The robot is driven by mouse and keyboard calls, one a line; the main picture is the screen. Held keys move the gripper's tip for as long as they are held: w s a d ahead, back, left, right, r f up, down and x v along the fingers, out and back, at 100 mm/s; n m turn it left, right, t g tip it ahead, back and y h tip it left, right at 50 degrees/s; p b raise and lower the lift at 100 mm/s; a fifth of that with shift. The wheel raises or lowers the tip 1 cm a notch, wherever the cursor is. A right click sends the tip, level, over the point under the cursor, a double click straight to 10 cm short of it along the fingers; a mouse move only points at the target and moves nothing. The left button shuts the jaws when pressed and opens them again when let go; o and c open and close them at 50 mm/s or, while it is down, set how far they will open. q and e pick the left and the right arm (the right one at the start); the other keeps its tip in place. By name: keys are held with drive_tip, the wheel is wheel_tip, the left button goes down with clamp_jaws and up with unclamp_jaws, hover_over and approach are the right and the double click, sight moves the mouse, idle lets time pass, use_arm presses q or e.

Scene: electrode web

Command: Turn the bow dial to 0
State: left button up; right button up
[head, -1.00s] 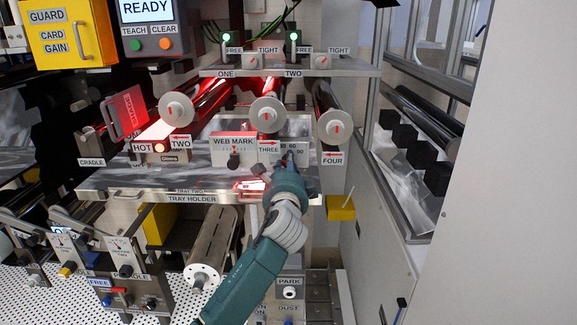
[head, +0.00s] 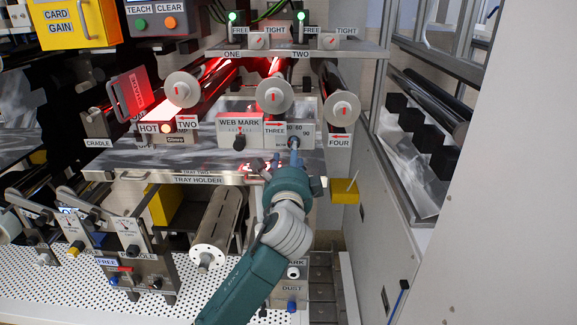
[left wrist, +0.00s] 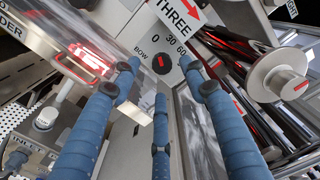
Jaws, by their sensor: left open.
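The bow dial (left wrist: 161,64) is a round black knob with a red mark, on a pale panel marked BOW, 0, 30 and 60, in the left wrist view. I cannot tell exactly which number the mark points at. My left gripper (left wrist: 158,78) has three blue fingers, spread apart and empty, with the dial seen between the tips. In the head view the left gripper (head: 296,158) reaches up to this panel. My right gripper is not in view.
The WEB MARK box (head: 239,132) stands left of the dial panel. Rollers with grey end discs (head: 274,95) stick out above it. The tray holder (head: 200,171) edge runs below, and a yellow block (head: 344,190) hangs to the right. Free room lies in front.

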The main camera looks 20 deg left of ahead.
use_arm(q)
drive_tip(key=v, duration=0.5)
drive_tip(key=shift+s, duration=0.3)
